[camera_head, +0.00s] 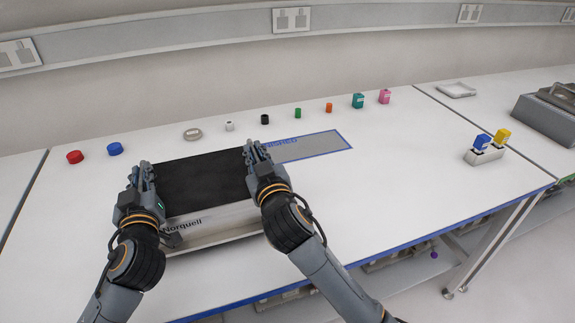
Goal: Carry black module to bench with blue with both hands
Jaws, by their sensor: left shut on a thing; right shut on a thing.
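The black module (203,179), with a black top and a light front marked "Norquell", is at the front left of the bench with blue edging (390,207). My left gripper (143,175) is shut on its left side. My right gripper (253,154) is shut on its right side. I cannot tell whether its underside touches the bench top. A blue-bordered grey area marked "FINISHED" (318,145) shows behind and to the right of the module, which hides part of it.
Red (75,157) and blue (115,149) round pieces lie at the back left. Several small containers line the back. A white holder (484,156) with blue and yellow items stands at the right.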

